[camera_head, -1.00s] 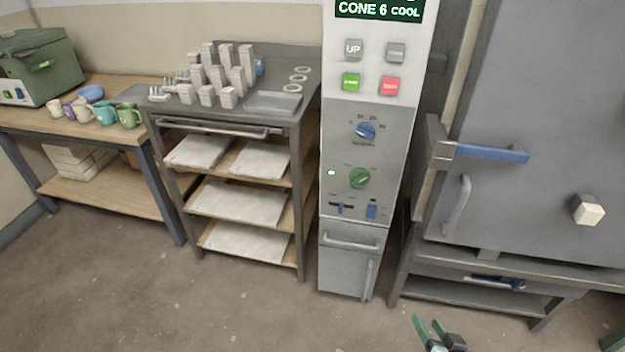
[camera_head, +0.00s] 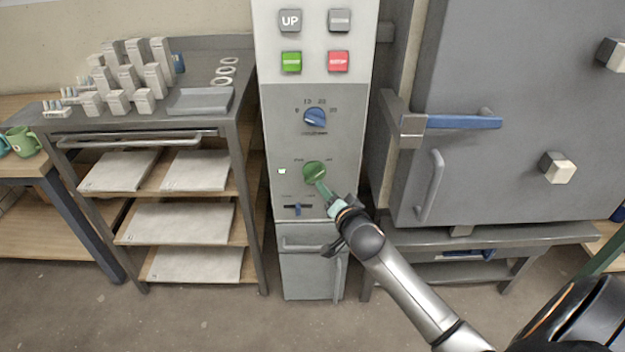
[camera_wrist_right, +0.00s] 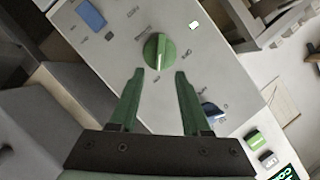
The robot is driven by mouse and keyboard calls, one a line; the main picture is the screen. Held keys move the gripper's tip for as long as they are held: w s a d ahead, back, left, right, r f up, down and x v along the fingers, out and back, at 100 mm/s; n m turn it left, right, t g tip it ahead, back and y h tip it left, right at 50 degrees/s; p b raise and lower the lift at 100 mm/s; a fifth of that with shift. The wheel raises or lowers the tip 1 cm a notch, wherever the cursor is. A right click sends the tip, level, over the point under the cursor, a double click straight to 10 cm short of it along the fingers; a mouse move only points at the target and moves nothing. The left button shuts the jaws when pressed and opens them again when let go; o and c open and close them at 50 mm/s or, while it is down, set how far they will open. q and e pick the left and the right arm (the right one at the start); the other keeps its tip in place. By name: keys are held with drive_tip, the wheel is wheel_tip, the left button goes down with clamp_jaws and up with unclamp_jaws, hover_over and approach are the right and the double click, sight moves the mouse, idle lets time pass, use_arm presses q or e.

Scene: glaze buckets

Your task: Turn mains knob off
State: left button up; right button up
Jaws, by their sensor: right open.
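The green round knob (camera_head: 314,173) sits on the lower part of the grey control panel (camera_head: 282,140). I take it as the mains knob; its label is too small to read. A small white indicator (camera_head: 282,171) is left of it. My right gripper (camera_head: 321,188) reaches up to the knob from the lower right. In the right wrist view, the knob (camera_wrist_right: 159,50) shows a pale pointer line. The open green fingers (camera_wrist_right: 160,72) straddle its line, with tips just short of it in the picture; contact cannot be told. My left gripper is out of view.
A blue dial (camera_head: 315,117) is above the knob, and a blue slider (camera_head: 297,209) below. Green (camera_head: 291,62) and red (camera_head: 338,62) buttons are higher up. The kiln door with a blue-handled latch (camera_head: 463,121) stands right; a shelf rack (camera_head: 248,190) stands left.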

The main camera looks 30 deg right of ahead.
sight(315, 177)
drive_tip(key=b+x, duration=0.1)
drive_tip(key=x, duration=0.8)
drive_tip(key=shift+w+b, duration=0.2)
drive_tip(key=shift+b, duration=0.1)
clamp_jaws()
